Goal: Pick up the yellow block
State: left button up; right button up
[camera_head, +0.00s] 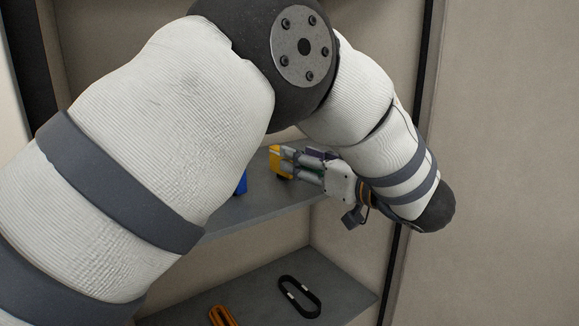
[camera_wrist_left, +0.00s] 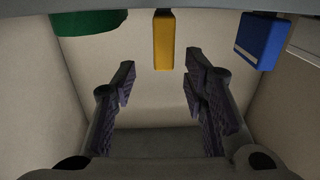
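The yellow block (camera_head: 274,160) stands on the grey upper shelf, partly hidden by my left gripper (camera_head: 291,164). In the left wrist view, the yellow block (camera_wrist_left: 164,42) appears at the top middle, with open space on both sides. My left gripper (camera_wrist_left: 160,78) is open and empty there, its dark ridged fingers spread wide. The block lines up with the gap between the fingers, at or just beyond the tips. No finger visibly touches it. My right gripper is not in view.
A blue box (camera_wrist_left: 260,40) stands to the block's right in the wrist view; a green object (camera_wrist_left: 90,22) is to its left. The upper shelf (camera_head: 262,204) has side walls. A lower shelf (camera_head: 260,291) holds a black loop (camera_head: 300,297) and an orange item (camera_head: 222,316).

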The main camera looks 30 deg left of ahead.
aim_at(274, 157)
pick_arm(q)
jog(key=x, duration=0.4)
jog(key=shift+s+a, duration=0.1)
jog(key=shift+a, duration=0.3)
jog(key=shift+d+r, duration=0.1)
grip_shut()
